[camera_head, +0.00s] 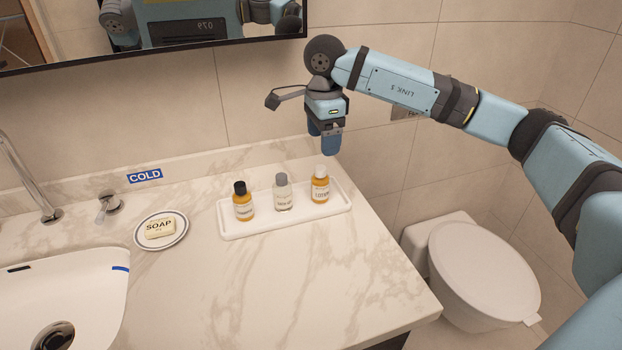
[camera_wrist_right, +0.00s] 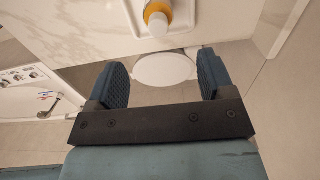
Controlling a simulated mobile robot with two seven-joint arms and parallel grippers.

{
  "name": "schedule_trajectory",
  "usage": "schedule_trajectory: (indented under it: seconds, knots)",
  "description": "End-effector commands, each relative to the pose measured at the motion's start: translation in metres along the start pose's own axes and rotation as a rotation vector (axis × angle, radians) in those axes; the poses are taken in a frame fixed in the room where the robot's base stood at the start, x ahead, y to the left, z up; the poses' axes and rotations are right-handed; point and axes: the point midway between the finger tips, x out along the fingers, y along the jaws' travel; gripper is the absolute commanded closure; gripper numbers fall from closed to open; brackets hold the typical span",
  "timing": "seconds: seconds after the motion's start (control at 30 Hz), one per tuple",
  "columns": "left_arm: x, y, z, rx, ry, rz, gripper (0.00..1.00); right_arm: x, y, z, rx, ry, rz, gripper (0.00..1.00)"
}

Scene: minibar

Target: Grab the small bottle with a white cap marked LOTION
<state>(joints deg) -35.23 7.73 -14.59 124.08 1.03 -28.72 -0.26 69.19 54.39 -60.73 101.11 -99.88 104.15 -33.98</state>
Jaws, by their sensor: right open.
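The LOTION bottle (camera_head: 320,186) is small and amber with a white cap and a white label. It stands upright at the right end of a white tray (camera_head: 238,230). My right gripper (camera_head: 331,147) is above and slightly behind the bottle, open and empty, pointing down. In the right wrist view the two blue fingers (camera_wrist_right: 164,80) are spread apart. My left gripper is not in view.
A black-capped amber bottle (camera_head: 243,203) and a grey-capped clear bottle (camera_head: 282,193) share the tray. A soap dish (camera_head: 141,241), tap (camera_head: 30,180) and basin (camera_head: 100,290) lie left. The marble counter (camera_head: 330,285) is clear in front; a toilet (camera_head: 485,270) stands right.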

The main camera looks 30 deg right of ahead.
Motion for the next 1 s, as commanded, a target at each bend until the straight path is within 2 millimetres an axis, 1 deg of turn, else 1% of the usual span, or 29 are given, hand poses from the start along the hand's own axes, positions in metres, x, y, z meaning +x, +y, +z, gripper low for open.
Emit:
schedule_trajectory:
  seconds: [0.03,0.1,0.23,0.33,0.57,0.83,0.9,1.0]
  knots:
    - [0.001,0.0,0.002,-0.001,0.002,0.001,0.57,0.013,0.001,0.0,-0.001,0.001,0.003,0.25]
    - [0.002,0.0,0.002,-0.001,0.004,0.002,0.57,0.028,0.001,0.001,-0.001,0.0,0.003,0.25]
    - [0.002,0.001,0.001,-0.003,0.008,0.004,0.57,0.051,0.001,0.001,-0.002,-0.002,0.003,0.25]
    - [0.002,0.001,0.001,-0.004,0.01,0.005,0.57,0.061,0.001,0.001,-0.002,-0.003,0.001,0.25]
    - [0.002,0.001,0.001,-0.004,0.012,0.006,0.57,0.073,0.001,0.003,-0.002,-0.003,0.002,0.25]
    - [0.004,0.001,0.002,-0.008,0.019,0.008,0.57,0.112,0.001,0.006,-0.001,-0.004,0.002,0.25]
    - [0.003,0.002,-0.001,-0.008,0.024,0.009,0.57,0.117,0.002,0.006,-0.002,-0.004,0.002,0.25]
    - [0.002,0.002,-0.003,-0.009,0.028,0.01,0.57,0.118,0.001,0.006,-0.002,-0.005,0.001,0.25]
